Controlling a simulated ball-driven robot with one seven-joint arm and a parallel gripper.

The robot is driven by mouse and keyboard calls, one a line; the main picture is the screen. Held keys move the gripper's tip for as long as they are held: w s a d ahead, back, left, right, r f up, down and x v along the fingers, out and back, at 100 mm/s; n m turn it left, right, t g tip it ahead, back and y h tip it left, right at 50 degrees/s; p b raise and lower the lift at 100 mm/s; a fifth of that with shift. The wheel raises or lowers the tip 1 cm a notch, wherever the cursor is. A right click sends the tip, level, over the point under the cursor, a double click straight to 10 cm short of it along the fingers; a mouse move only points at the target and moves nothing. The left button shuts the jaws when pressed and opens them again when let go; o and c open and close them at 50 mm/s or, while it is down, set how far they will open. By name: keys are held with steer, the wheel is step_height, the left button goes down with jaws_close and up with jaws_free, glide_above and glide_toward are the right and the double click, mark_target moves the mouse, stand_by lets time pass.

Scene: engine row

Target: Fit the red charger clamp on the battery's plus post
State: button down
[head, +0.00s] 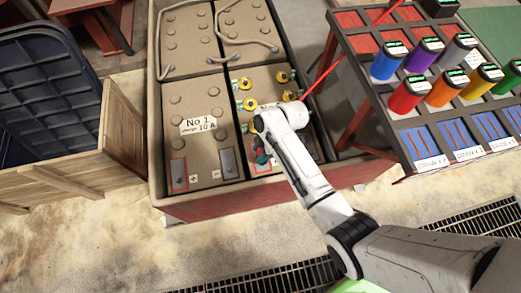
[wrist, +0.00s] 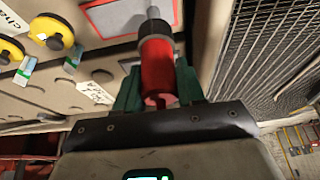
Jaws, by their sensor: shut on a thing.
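My gripper (wrist: 160,95) has green fingers and is shut on a red cylinder with a dark collar and a grey metal tip, which I take to be the red charger clamp (wrist: 157,70). In the head view my gripper (head: 262,156) is over the front right battery block, and my arm hides the clamp there. The front left block, labelled "No 1 charge 10 A" (head: 198,125), has a red-framed plate (head: 179,173) near a plus sign and a grey plate (head: 229,163) near a minus sign. In the wrist view the clamp's tip is near a red-framed plate (wrist: 104,15); contact cannot be told.
A thin red line (head: 326,70), perhaps a cable, runs from the rack toward my wrist. The rack (head: 375,140) with several coloured cylinders stands right. A wooden crate (head: 75,165) stands left. Yellow caps (head: 249,103) stick up from the front right block.

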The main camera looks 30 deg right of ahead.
steer(key=shift+f+b, duration=1.45)
steer(key=shift+f, duration=0.8)
steer(key=c, duration=0.6)
jaws_free()
steer(key=p+v, duration=0.2)
steer(key=v, duration=0.8)
steer(key=shift+r, duration=0.4)
steer(key=shift+d, duration=0.1)
steer(key=s+d+r+m+h+p, duration=0.2)
steer(key=s+r+m, duration=0.4)
steer(key=s, duration=0.5)
steer(key=s+d+r+m+h+p, duration=0.2)
steer(key=s+r+m, duration=0.4)
steer(key=s, duration=0.5)
steer(key=m+p, duration=0.1)
steer(key=m, duration=0.1)
steer(key=shift+d+m+h+p, duration=0.2)
steer(key=shift+m+h+p, duration=0.1)
steer(key=shift+m+p, duration=0.1)
